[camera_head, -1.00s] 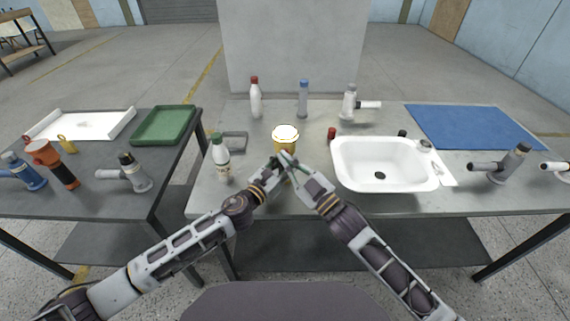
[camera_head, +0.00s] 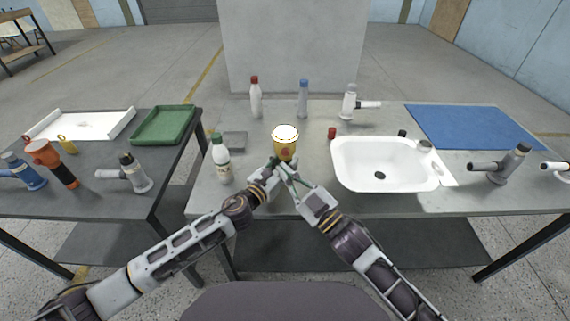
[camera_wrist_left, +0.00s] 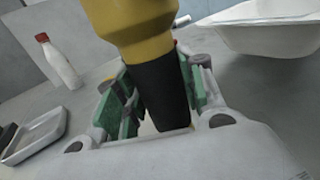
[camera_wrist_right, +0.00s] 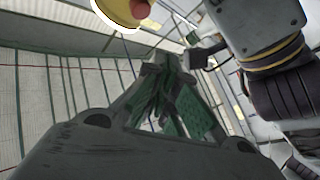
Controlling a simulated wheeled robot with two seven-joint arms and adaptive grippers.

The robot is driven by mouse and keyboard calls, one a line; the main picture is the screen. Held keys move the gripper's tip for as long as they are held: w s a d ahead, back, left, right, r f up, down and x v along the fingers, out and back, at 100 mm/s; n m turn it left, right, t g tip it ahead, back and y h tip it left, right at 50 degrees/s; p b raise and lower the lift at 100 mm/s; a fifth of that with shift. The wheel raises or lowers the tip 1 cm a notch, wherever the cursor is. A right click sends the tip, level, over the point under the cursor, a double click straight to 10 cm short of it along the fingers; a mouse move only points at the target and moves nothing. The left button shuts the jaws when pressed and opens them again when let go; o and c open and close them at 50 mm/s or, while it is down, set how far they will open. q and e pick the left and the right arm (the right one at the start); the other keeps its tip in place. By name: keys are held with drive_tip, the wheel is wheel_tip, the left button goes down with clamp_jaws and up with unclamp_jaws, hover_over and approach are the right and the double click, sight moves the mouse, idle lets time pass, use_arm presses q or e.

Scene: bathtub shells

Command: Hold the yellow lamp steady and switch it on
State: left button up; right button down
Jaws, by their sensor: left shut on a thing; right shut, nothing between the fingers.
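The yellow lamp (camera_head: 279,147) stands upright over the middle table, with a bright white top that looks lit and a red spot on its side. In the left wrist view its yellow head (camera_wrist_left: 135,25) tops a black handle (camera_wrist_left: 160,95). My left gripper (camera_head: 275,164) is shut on that handle, its green-padded fingers on both sides. My right gripper (camera_head: 285,166) is shut and empty, close below the lamp's head on its near side. In the right wrist view its closed fingertips (camera_wrist_right: 170,62) are apart from the lamp (camera_wrist_right: 115,8), which is cut off by the top edge.
A white sink (camera_head: 345,178) stands right of the lamp, with a small red cap (camera_head: 332,133) near it. A green-capped bottle (camera_head: 221,160) and a grey tray (camera_head: 235,141) are to the left. An orange lamp (camera_head: 42,153) lies on the left table.

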idle(0.4)
use_arm(q)
drive_tip(key=o, duration=1.2)
drive_tip(key=shift+v, duration=6)
drive_tip(key=shift+d+f, duration=0.1)
